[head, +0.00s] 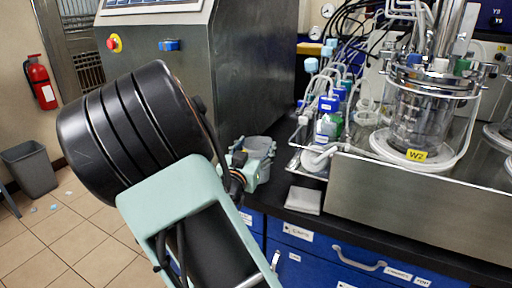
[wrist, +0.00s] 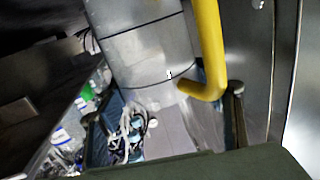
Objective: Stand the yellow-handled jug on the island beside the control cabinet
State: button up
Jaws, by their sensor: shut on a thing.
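The jug shows close up in the wrist view, with a grey body (wrist: 145,50) marked by thin dark lines and a yellow handle (wrist: 209,45) at its right. My gripper (wrist: 170,115) is shut on the jug; the exact contact is hard to make out. In the head view my arm hides most of the gripper, and a grey rounded shape (head: 262,146) beside my wrist may be the jug; its handle is not visible there. The steel control cabinet (head: 255,75) stands behind it. The island's black top (head: 390,222) runs to the right.
A steel tray (head: 420,205) with the glass vessel labelled W2 (head: 415,125), bottles and tubing fills the island's right side. A small light pad (head: 303,200) lies near the front edge. A grey bin (head: 30,168) and fire extinguisher (head: 40,82) are at left.

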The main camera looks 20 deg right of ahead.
jog(key=o, duration=2)
jog(key=shift+f, duration=0.1)
jog(key=shift+o, duration=0.2)
jog(key=shift+r, duration=0.25)
jog(key=p+v, duration=0.2)
jog(key=v, duration=1)
jog(key=shift+w+f, duration=0.1)
